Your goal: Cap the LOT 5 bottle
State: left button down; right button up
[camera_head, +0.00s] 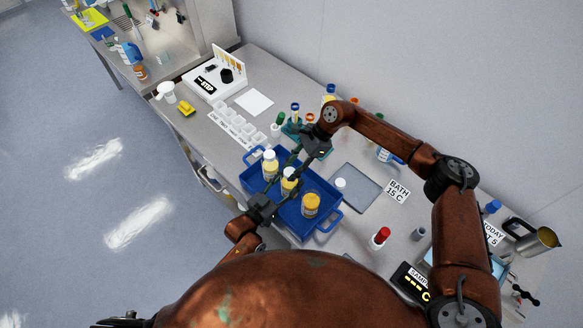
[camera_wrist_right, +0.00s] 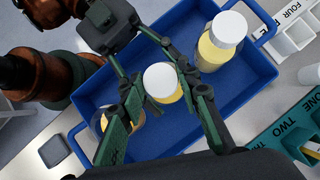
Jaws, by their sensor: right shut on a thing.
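A blue tray (camera_head: 253,183) holds several bottles. The middle bottle (camera_head: 287,188) is yellowish with a white cap (camera_wrist_right: 161,82) seated on its top. My right gripper (camera_head: 293,168) comes from above and is shut on this cap; its fingers flank it in the right wrist view (camera_wrist_right: 158,85). My left gripper (camera_head: 276,198) reaches over the tray's near edge with its fingers around the same bottle, below the cap. I cannot read the bottle labels.
A loose white cap (camera_head: 340,183) lies by a grey mat (camera_head: 357,188) right of the tray. A teal rack (camera_wrist_right: 285,140) with tubes stands behind the tray. White labelled cups (camera_head: 240,127) line the left. A red-capped bottle (camera_head: 379,238) stands at the right.

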jog(key=m+t, duration=0.1)
jog(key=m, duration=0.2)
jog(key=shift+s+d+t, duration=0.15)
jog(key=shift+d+t, duration=0.1)
jog(key=shift+t, duration=0.15)
jog(key=m+t, duration=0.2)
jog(key=m, duration=0.2)
jog(key=shift+a, duration=0.1)
jog(key=o, duration=0.7)
jog(key=shift+o, duration=0.2)
jog(key=shift+s, duration=0.1)
jog(key=shift+a+r, duration=0.1)
jog(key=shift+r, duration=0.1)
jog(key=shift+r, duration=2.1)
jog(key=shift+c, duration=0.4)
